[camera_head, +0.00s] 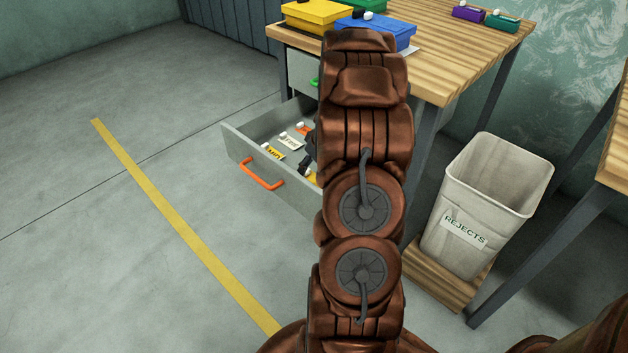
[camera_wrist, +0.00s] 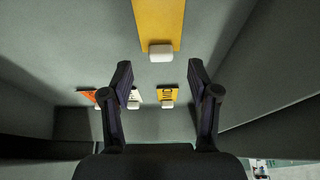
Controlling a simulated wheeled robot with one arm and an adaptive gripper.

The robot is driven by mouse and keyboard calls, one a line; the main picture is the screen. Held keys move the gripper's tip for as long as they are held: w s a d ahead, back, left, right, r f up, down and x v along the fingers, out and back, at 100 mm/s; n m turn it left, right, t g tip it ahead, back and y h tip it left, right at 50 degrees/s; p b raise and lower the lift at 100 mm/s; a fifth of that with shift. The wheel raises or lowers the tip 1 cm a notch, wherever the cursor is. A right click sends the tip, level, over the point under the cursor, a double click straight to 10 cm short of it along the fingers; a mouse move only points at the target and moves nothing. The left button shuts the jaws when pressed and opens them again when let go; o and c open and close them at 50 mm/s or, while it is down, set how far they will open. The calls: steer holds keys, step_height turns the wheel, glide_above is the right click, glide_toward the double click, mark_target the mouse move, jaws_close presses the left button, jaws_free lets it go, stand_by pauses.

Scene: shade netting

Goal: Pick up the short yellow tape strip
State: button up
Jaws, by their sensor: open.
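Two yellow strips lie in the open drawer, each with a white block at one end. In the wrist view a short lettered one (camera_wrist: 178,92) lies low between my fingers, and a larger plain-looking one (camera_wrist: 158,22) runs off the top edge. I cannot tell for certain which is the tape strip. In the head view the lettered one (camera_head: 272,152) lies near the drawer front, and part of another yellow piece (camera_head: 312,178) shows beside my arm. My gripper (camera_wrist: 160,78) is open and empty over the drawer. In the head view my arm mostly hides it.
A white lettered tag (camera_head: 290,141) and an orange tag (camera_wrist: 90,97) lie close by in the drawer. The drawer walls (camera_head: 238,146) rise around them. Above is a shut drawer (camera_head: 302,72). A rejects bin (camera_head: 485,200) stands right. Boxes sit on the workbench (camera_head: 455,62).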

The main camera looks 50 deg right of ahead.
mark_target(308, 171)
steer(key=shift+x, duration=1.6)
steer(key=shift+s, duration=0.1)
steer(key=shift+c, duration=0.3)
steer(key=c, duration=0.7)
